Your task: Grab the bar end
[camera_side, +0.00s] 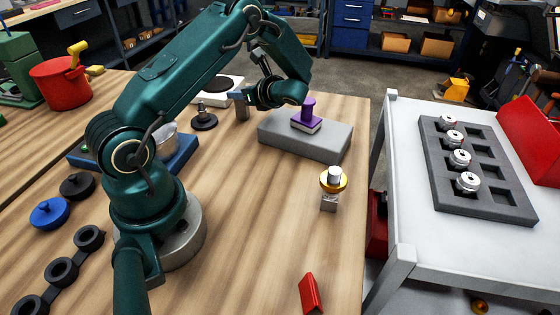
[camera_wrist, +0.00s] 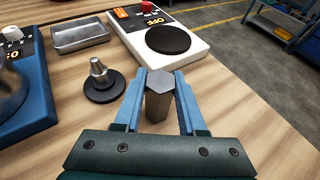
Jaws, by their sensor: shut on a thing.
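The bar end is a grey hexagonal metal piece standing upright on the wooden table. In the wrist view the bar end (camera_wrist: 159,98) is between the two blue-grey fingers of my gripper (camera_wrist: 158,92), which is shut on it.
A black-based metal spigot (camera_wrist: 103,82) stands close left of the bar end. A white scale (camera_wrist: 165,38) with a black plate lies behind it. A grey block (camera_side: 305,138) carries a purple-handled stamp (camera_side: 308,115) to the right. A yellow-ringed part (camera_side: 333,181) stands nearer. Bare table lies in front.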

